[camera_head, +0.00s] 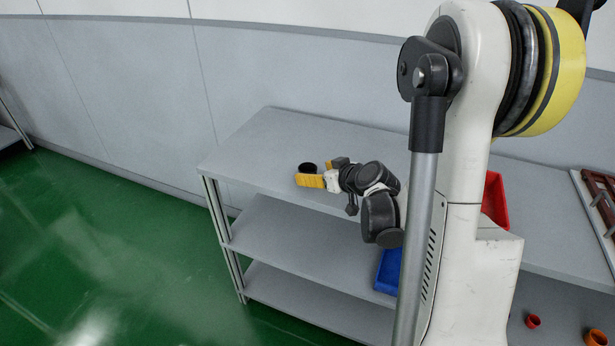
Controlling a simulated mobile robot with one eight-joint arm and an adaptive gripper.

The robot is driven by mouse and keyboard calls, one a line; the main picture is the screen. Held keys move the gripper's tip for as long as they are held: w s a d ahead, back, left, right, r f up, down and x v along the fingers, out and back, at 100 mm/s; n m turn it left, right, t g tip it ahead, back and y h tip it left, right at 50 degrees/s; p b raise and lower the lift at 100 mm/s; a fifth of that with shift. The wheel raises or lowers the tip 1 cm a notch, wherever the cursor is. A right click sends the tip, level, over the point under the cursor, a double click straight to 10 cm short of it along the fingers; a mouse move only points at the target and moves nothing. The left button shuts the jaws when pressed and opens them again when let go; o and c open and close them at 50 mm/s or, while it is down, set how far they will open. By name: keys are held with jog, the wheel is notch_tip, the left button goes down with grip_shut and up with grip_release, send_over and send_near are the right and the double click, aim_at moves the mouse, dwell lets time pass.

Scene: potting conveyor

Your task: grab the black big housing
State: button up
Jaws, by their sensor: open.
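The black big housing (306,167) is a small dark round piece on the grey shelf top, near its left part. My gripper (318,172) is low over the same shelf top, with its yellow finger in front of the housing. The finger hides the lower part of the housing. My gripper is open. The housing appears between or just beyond the fingertips; I cannot tell whether they touch it.
The grey shelf (250,158) has lower levels and a clear left top. A blue bin (388,272) and a red bin (494,198) are partly hidden by my arm. Small red (533,321) and orange (596,338) round parts lie low at right. A wall stands behind.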

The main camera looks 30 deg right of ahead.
aim_at(303, 169)
jog(key=b+x, duration=0.2)
jog(key=x, duration=0.2)
jog(key=shift+w+f, duration=0.25)
jog(key=shift+w, duration=0.1)
jog(key=shift+r, duration=0.1)
jog(key=c, duration=1.1)
